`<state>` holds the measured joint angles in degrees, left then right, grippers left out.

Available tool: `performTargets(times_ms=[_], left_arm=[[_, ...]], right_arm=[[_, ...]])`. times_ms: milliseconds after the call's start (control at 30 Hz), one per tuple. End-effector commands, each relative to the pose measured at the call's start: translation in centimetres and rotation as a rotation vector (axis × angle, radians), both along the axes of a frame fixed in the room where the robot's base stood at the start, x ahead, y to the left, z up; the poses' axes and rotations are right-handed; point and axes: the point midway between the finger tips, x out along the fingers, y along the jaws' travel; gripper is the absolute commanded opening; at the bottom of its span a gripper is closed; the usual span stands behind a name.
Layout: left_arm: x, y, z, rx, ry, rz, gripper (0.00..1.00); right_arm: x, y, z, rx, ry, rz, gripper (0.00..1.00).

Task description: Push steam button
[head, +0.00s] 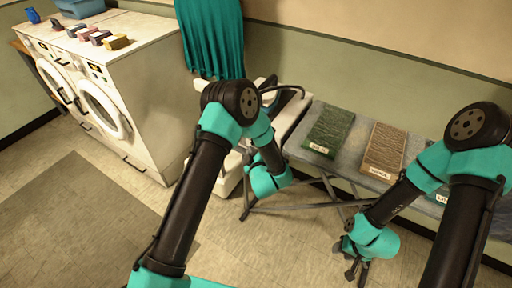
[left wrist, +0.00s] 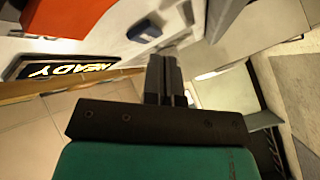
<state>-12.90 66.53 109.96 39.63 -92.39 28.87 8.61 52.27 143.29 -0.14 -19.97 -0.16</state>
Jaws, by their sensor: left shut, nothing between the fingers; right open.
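The white steam station (head: 229,175) stands in the middle of the head view, partly hidden behind my left arm. In the left wrist view, a white housing carries a lit READY display (left wrist: 68,68), an orange-red part (left wrist: 75,14) and a small dark button-like piece (left wrist: 145,31). I cannot read a label on that piece. My left gripper (left wrist: 164,62) is shut and empty, its tips just below that piece in the picture; I cannot tell whether they touch. Its fingers are hidden in the head view. My right gripper (head: 357,270) is open and empty, low over the floor.
An ironing board (head: 345,165) with a green folded cloth (head: 330,130) and a tan one (head: 384,148) runs along the wall at right. White washers (head: 150,95) stand at left, with several small blocks on top. A teal curtain (head: 210,38) hangs behind. The floor at front left is clear.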

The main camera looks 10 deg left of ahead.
Motion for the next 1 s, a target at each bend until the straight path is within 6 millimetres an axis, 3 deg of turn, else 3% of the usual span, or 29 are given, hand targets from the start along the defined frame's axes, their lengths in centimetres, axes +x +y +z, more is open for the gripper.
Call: performTargets(times_ms=[1000], left_arm=[[0.87, -0.29, -0.01, 0.0, 0.0, 0.0, 0.0]], right_arm=[[0.0, 0.0, 0.0, 0.0, 0.0, 0.0, 0.43]])
